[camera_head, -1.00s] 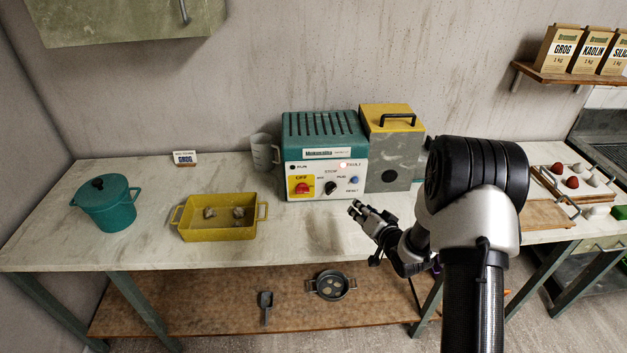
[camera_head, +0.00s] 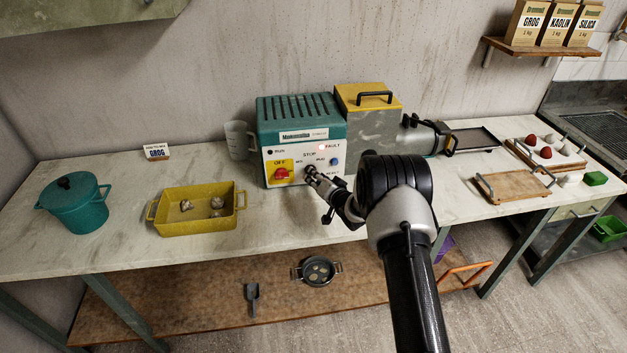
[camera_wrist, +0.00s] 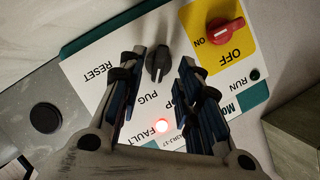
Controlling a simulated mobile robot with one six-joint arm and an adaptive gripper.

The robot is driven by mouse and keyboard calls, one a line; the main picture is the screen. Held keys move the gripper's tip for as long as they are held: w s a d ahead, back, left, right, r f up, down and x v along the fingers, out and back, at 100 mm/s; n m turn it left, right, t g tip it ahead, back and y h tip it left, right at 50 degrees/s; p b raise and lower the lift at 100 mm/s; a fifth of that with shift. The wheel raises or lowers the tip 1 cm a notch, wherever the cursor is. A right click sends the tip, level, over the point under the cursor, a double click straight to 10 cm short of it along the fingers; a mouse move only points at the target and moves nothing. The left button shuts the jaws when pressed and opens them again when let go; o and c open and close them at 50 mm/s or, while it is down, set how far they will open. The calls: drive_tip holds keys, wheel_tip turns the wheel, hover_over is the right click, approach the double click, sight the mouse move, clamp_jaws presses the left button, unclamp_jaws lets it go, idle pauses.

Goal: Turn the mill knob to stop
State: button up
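The black mill knob (camera_wrist: 158,62) sits on the white front panel of the teal machine (camera_head: 300,118). In the wrist view it lies between the tips of my open gripper (camera_wrist: 163,60), with gaps visible on both sides. The PUG label is clear, STOP is partly covered by a finger, and the MILL label is hidden. I cannot tell exactly where the knob points. In the head view my gripper (camera_head: 316,178) is at the panel and largely covers the knob. The red fault light (camera_wrist: 158,125) is lit; the run light (camera_wrist: 254,75) is dark.
A red OFF/ON switch (camera_wrist: 226,32) on a yellow plate is close beside the knob. A blue reset button (camera_head: 334,161) is on the other side. A yellow tray (camera_head: 170,222) and teal pot (camera_head: 75,208) stand left. A grey unit with a yellow top (camera_head: 350,97) adjoins the machine.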

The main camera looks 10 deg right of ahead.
drive_tip(key=shift+b+x, duration=0.3)
drive_tip(key=shift+x, duration=1.2)
drive_tip(key=shift+c, duration=0.4)
clamp_jaws()
